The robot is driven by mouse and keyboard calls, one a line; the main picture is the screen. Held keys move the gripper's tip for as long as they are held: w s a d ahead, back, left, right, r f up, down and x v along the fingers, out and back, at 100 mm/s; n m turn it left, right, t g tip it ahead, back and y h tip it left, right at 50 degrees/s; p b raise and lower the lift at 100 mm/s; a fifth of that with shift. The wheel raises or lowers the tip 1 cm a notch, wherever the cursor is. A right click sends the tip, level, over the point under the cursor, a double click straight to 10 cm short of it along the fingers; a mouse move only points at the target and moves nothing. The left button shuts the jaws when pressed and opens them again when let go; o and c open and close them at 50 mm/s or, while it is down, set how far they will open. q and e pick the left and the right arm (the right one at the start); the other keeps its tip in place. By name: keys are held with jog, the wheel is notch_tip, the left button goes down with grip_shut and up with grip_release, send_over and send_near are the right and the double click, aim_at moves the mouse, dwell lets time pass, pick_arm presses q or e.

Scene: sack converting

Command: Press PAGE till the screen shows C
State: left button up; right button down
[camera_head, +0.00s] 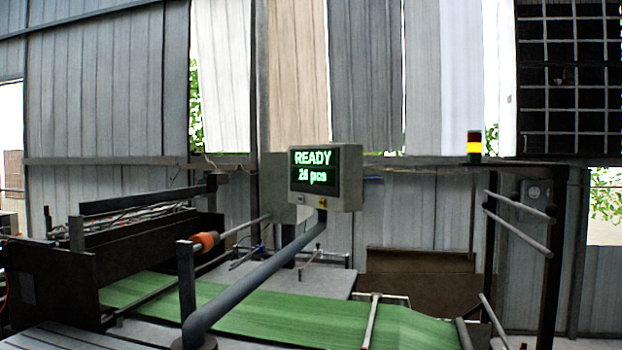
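A grey control box (340,188) stands on a bent grey pipe arm near the middle of the head view. Its dark screen (313,171) shows "READY" and, below that, "26 pcs" in green; the first digits are a little blurred. Neither of my grippers is in view.
The grey pipe arm (258,279) rises from the lower left to the box. A green sheet (270,312) runs across the machine below.

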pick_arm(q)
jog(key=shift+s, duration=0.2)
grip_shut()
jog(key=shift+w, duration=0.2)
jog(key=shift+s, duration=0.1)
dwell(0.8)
